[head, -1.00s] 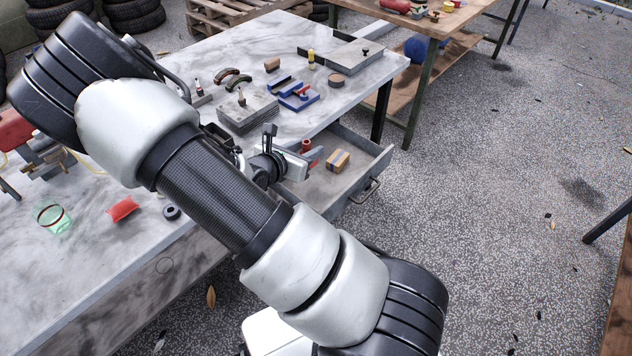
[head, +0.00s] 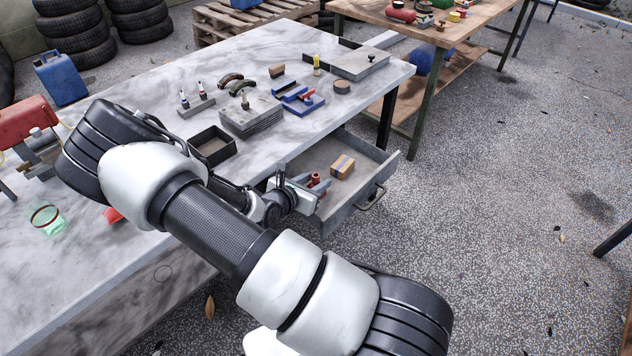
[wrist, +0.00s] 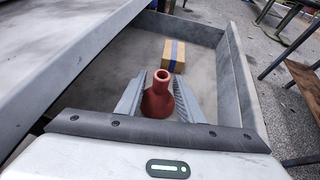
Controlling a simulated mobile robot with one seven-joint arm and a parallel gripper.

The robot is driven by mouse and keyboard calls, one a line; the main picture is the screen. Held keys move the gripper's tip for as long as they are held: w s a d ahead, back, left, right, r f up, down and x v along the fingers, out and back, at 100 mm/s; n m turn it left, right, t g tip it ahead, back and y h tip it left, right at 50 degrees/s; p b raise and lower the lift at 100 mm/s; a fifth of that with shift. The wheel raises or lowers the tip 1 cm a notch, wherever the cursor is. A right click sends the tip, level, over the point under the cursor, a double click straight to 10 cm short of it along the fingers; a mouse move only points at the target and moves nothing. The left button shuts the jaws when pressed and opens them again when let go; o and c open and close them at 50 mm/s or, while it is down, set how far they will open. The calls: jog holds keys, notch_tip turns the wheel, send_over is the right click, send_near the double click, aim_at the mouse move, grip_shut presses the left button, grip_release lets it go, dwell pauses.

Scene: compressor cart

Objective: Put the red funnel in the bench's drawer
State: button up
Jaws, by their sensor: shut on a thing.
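The red funnel (wrist: 158,101) is between the two fingers of my gripper (wrist: 158,98) in the wrist view, its narrow spout end pointing away from the palm. My gripper is shut on it. In the head view the funnel (head: 316,180) shows as a small red shape at the fingertips of my gripper (head: 312,185), over the bench's open drawer (head: 381,178). The drawer also shows in the wrist view (wrist: 241,80). Whether the funnel touches the drawer floor cannot be told. The funnel's wide end is partly hidden by my gripper.
A cardboard box with blue tape (head: 342,166) lies in the drawer beyond the funnel. A black tray (head: 212,146), metal plates (head: 250,115) and a green glass (head: 47,218) stand on the bench.

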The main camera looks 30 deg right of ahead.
jog(key=o, duration=1)
jog(key=shift+o, duration=0.2)
jog(key=shift+r, duration=0.1)
jog(key=p+v, duration=0.2)
jog(key=v, duration=1)
jog(key=s+a+r+m+y, duration=0.2)
jog(key=s+r+m, duration=0.3)
jog(key=r+m, duration=0.3)
jog(key=s+a+r+m+y, duration=0.2)
jog(key=s+r+m+y, duration=0.3)
jog(key=r+m, duration=0.3)
jog(key=s+a+r+m+g+y, duration=0.1)
jog(key=s+r+m+y, duration=0.3)
jog(key=r, duration=1)
jog(key=s+a+m, duration=0.1)
jog(key=s+m, duration=0.2)
jog(key=m, duration=0.1)
jog(key=shift+a+r, duration=0.35)
jog(key=shift+a, duration=0.05)
jog(key=shift+s, duration=0.1)
